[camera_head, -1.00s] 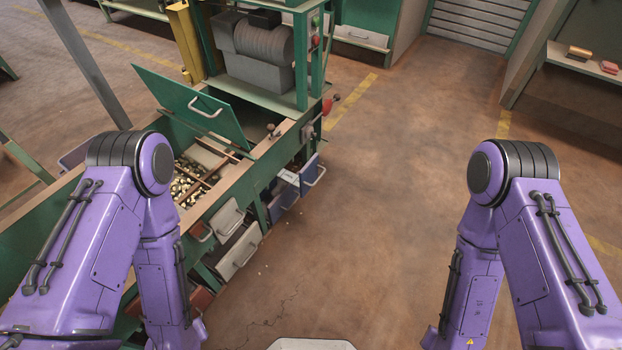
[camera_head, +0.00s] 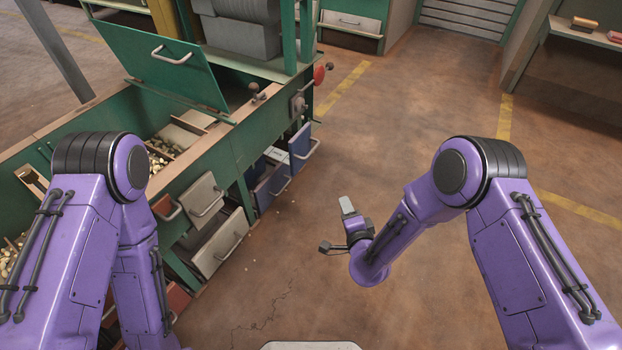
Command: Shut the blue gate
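A blue panel with a pale handle (camera_head: 302,147) hangs on the right end of the green hopper bench, below a round red knob. A second blue front with a handle (camera_head: 272,186) sits lower and to its left; I cannot tell which is the blue gate. Both appear to stick out from the bench. My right gripper (camera_head: 346,207) is over open floor, to the right of and nearer than both blue fronts, touching nothing. It shows nearly edge-on, so its opening is unclear. My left gripper is out of view; only my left arm shows.
The green bench (camera_head: 232,150) has a raised green lid (camera_head: 165,62) and nut bins. A white upper front (camera_head: 204,199) and white lower drawer (camera_head: 219,242) jut out at its side. The brown floor (camera_head: 400,125) is clear to the right. A shelf (camera_head: 585,34) stands far right.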

